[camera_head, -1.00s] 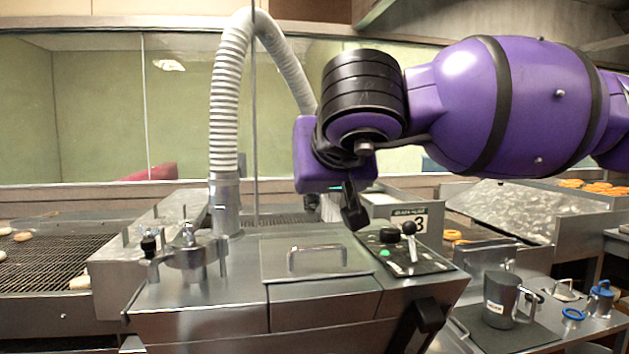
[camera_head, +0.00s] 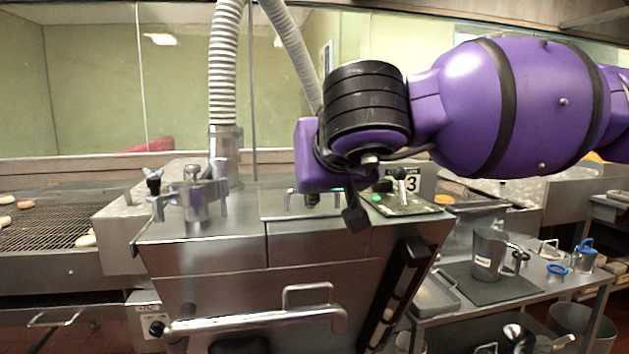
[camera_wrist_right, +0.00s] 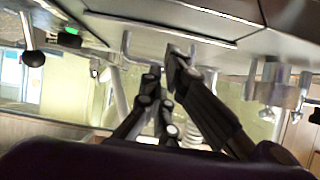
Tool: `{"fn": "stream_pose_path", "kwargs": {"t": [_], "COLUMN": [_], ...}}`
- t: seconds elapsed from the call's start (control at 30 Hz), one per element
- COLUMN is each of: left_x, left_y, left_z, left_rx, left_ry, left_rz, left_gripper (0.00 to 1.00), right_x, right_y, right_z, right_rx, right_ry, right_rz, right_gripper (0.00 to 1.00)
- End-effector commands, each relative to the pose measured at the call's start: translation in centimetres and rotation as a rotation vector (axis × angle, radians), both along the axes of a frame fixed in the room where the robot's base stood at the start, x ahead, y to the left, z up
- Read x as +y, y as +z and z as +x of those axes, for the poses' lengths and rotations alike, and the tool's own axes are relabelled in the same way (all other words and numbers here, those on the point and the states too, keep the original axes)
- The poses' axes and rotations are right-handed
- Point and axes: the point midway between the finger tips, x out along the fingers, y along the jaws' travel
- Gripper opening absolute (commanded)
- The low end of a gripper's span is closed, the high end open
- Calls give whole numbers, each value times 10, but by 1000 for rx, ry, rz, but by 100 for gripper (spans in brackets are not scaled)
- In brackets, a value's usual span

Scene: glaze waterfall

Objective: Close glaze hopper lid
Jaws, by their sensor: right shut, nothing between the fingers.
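The glaze hopper (camera_head: 205,246) is a steel box in the middle of the head view. Its lid (camera_head: 278,207) is a steel plate that appears to lie flat on the top, partly hidden by my right arm. The lid's loop handle (camera_head: 291,197) is partly behind my right gripper (camera_head: 355,216), which points down over the right part of the lid. In the right wrist view, my right gripper (camera_wrist_right: 165,72) is shut and empty, its fingertips close to the lid handle (camera_wrist_right: 126,44). I cannot tell whether they touch it. My left gripper is not in view.
A control panel (camera_head: 410,206) with a lever and green button stands right of the lid. A clamp fitting (camera_head: 190,200) and ribbed hose (camera_head: 223,70) are at left. A bar handle (camera_head: 255,321) juts from the front. A jug (camera_head: 488,254) stands on the right side table.

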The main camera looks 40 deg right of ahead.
Motion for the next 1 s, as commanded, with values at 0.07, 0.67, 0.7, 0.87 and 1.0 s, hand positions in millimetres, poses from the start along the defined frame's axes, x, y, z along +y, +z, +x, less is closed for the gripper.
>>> {"fn": "stream_pose_path", "kwargs": {"t": [0.07, 0.67, 0.7, 0.87, 1.0], "left_x": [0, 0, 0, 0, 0], "left_y": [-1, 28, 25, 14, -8], "left_z": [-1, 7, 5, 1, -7], "left_rx": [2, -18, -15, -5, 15], "left_ry": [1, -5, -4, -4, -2], "left_rz": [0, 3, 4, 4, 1], "left_gripper": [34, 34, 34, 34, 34], "right_x": [0, 1, 5, 21, 29], "right_y": [0, 47, 42, 16, 1], "right_z": [0, -10, -15, -42, -56], "right_rx": [0, -7, -5, 0, 0], "right_ry": [0, -2, 2, 3, -1], "right_rz": [0, 0, -2, -4, -2], "right_gripper": [0, 0, 0, 0, 0]}}
